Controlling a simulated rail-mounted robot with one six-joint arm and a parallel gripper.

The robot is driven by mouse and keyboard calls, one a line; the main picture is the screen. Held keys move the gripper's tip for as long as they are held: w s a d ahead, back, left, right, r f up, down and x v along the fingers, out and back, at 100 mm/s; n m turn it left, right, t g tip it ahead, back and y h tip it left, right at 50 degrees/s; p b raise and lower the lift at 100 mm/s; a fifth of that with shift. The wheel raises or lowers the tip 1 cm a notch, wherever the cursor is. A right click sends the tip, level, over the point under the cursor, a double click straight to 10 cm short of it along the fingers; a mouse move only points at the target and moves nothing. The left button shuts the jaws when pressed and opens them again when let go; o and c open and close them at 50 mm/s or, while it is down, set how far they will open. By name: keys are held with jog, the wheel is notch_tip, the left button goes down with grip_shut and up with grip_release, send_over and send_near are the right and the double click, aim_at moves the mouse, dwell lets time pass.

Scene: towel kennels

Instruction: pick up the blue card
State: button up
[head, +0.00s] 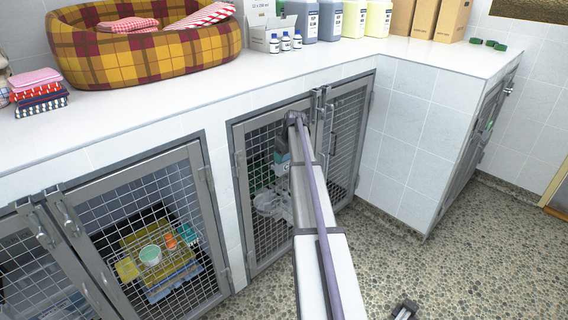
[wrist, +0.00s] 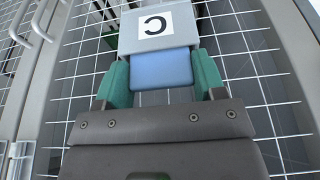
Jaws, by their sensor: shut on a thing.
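The blue card (wrist: 160,70) shows in the wrist view between my gripper's two green fingertips. My gripper (wrist: 160,78) is shut on it from both sides. A light grey holder (wrist: 126,43) with a white label bearing a dark C, turned in the picture, is right above the card at the wire mesh. The card's upper edge meets the holder's lower edge; I cannot tell whether part of it is still inside. In the head view my arm reaches to the middle kennel door (head: 241,190), and the card is too small or hidden to make out there.
The white counter (head: 180,100) runs above the kennels, with a plaid pet bed (head: 150,55), folded cloths (head: 38,90) and bottles on it. The left kennel (head: 205,190) holds stacked towels behind its mesh door. Metal latches stick out from the doors. The pebbled floor at right is mostly clear.

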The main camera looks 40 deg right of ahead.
jog(key=c, duration=0.3)
jog(key=shift+c, duration=0.2)
notch_tip(320, 180, up, 28)
jog(key=p, duration=2.8)
jog(key=shift+r, duration=0.1)
